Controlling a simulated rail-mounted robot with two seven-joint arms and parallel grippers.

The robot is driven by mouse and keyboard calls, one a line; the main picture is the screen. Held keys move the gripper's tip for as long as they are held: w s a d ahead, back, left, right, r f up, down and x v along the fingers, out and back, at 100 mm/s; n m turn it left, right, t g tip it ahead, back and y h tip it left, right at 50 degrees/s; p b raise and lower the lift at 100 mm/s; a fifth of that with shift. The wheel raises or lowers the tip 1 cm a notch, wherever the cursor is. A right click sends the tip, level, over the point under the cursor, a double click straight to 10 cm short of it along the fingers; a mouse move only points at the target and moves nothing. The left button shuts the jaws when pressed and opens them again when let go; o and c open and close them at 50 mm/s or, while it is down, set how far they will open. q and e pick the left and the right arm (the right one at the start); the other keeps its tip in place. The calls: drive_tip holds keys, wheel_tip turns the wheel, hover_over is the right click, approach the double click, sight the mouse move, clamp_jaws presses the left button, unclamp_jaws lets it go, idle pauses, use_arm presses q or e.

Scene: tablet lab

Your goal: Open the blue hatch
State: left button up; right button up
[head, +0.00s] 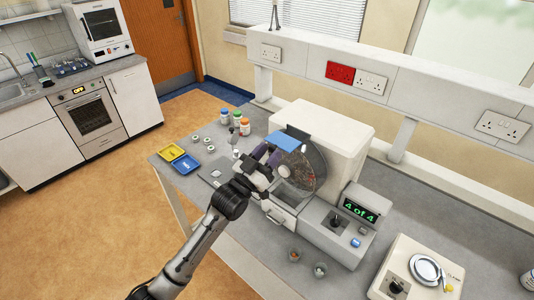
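The blue hatch (286,141) is a small flat blue panel on top of the white tablet machine (325,130), above its round clear drum (306,170). It looks roughly level, but I cannot tell whether it is open. My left gripper (268,158) is at the front left of the drum, just below and left of the hatch. Its fingers are small and partly lost against the drum, so I cannot tell if they are open or touch anything. My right gripper is not in view.
A control box with a green "4 of 4" display (360,210) stands right of the drum. Capped bottles (245,126) and yellow and blue trays (185,163) are at left. A scale-like device (420,275) is at lower right.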

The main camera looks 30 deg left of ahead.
use_arm(q)
drive_tip(key=shift+o, duration=0.6)
drive_tip(key=shift+s, duration=0.1)
drive_tip(key=shift+s+f, duration=0.15)
drive_tip(key=shift+s, duration=0.05)
drive_tip(key=b+v, duration=0.2)
drive_tip(key=v, duration=1.1)
drive_tip(key=shift+s, duration=0.15)
